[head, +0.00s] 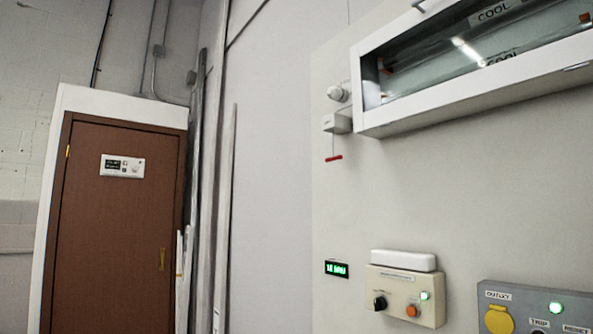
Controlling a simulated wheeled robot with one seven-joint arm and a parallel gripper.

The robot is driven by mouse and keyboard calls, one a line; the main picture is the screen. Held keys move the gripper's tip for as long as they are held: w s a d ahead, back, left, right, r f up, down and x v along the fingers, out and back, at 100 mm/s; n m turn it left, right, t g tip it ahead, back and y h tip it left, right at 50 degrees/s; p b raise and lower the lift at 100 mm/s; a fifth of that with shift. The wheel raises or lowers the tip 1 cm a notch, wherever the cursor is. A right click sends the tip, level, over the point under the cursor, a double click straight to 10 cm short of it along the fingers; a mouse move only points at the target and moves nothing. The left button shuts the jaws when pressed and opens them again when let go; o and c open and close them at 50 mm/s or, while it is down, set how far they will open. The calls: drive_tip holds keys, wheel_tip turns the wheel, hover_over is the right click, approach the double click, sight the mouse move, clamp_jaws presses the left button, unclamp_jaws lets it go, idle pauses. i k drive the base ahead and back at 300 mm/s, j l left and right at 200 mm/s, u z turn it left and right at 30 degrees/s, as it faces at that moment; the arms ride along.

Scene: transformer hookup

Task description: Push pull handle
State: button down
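A red pull handle (334,158) hangs on a thin cord below a small white box (337,123) on the wall panel. It is left of the glass-fronted cabinet and hangs free with nothing touching it. My gripper is not in view, so I cannot tell its state.
A white cabinet (405,122) with a glass front juts from the wall at upper right. Below are a green display (336,268), a beige control box (402,294) and a grey outlet box (540,309). A brown door (112,235) and vertical pipes are at left.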

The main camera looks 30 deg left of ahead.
sight(339, 157)
drive_tip(key=i+j+u, duration=0.45)
drive_tip(key=i, duration=0.4)
drive_tip(key=i+j+u, duration=0.2)
drive_tip(key=i, duration=0.25)
